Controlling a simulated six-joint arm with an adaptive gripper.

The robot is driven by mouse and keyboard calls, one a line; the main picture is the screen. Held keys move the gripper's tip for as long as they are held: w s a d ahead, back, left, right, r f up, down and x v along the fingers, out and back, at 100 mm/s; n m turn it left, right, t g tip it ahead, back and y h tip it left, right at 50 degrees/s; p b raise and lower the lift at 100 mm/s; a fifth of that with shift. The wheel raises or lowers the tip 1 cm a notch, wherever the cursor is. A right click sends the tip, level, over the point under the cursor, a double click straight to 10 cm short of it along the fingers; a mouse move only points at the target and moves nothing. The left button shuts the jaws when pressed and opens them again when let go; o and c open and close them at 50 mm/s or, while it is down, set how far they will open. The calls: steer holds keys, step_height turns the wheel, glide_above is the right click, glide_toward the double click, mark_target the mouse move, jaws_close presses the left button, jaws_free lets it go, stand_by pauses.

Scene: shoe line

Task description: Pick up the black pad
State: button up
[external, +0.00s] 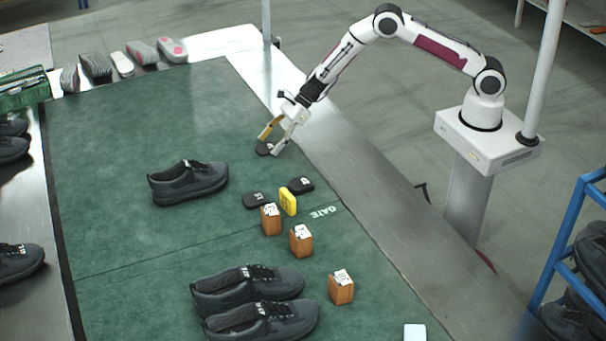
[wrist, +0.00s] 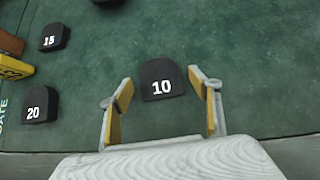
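Three black pads lie on the green mat. In the wrist view the pad marked 10 (wrist: 160,80) sits just ahead of and between my open fingers, with nothing held. The pad marked 15 (wrist: 54,37) and the pad marked 20 (wrist: 41,105) lie to the left. In the external view my gripper (external: 270,143) is low over one pad (external: 264,149) at the mat's right edge, its fingers partly covering it. The other two pads, one (external: 256,200) and another (external: 301,185), lie near the mat's middle.
A yellow block (external: 288,202) stands beside those two pads. Wooden blocks with white tops (external: 301,241) stand in a row nearer the front. A dark shoe (external: 188,183) is left of centre, and a pair (external: 262,318) is in front. The mat (external: 130,125) is clear at the back.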

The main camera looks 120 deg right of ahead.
mark_target(271, 146)
steer(key=c, duration=0.8)
steer(key=shift+r, duration=0.2)
steer(key=shift+c, duration=0.2)
step_height(271, 146, up, 10)
steer(key=shift+f, duration=0.15)
